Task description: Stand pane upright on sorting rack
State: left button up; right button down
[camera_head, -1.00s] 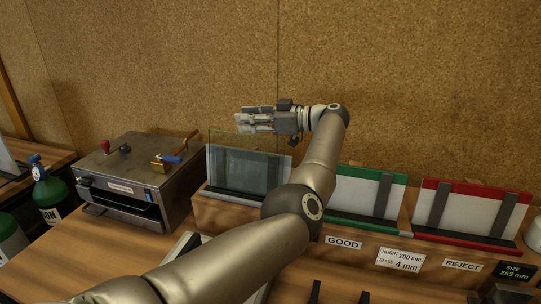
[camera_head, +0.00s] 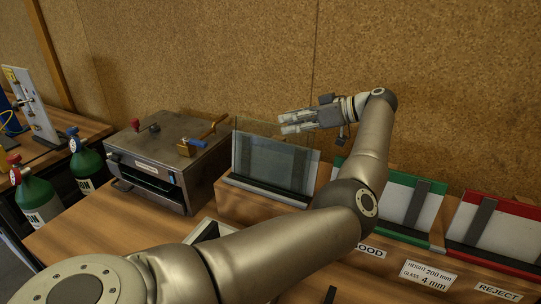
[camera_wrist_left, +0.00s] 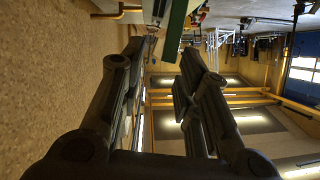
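A clear glass pane (camera_head: 274,128) stands upright, leaning slightly back, in the leftmost slot of the wooden sorting rack (camera_head: 242,205) in the head view. A pale backing plate with dark strips shows through it. My left gripper (camera_head: 283,122) is at the pane's upper edge, fingers pointing left. Whether it touches the pane I cannot tell. In the left wrist view my left gripper (camera_wrist_left: 162,52) has its two fingers spread, with nothing held between them. The right gripper is not in view.
The green GOOD slot (camera_head: 393,203) and red REJECT slot (camera_head: 497,232) lie right of the pane. Gas cylinders (camera_head: 87,165) stand at far left. A cork wall (camera_head: 230,60) rises behind.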

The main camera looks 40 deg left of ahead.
aim_at(277, 126)
pick_arm(q)
jog(key=shift+s+a, duration=0.1)
jog(key=shift+a, duration=0.2)
jog(key=p+x, duration=0.1)
jog(key=x, duration=0.2)
jog(key=p+x, duration=0.1)
jog(key=shift+w+a+f+p, duration=0.15)
jog(key=shift+w+f+p, duration=0.1)
jog(key=shift+f+p, duration=0.1)
jog(key=shift+s+a+f, duration=0.1)
jog(key=shift+a, duration=0.1)
jog(key=shift+d, duration=0.1)
jog(key=c, duration=0.4)
grip_shut()
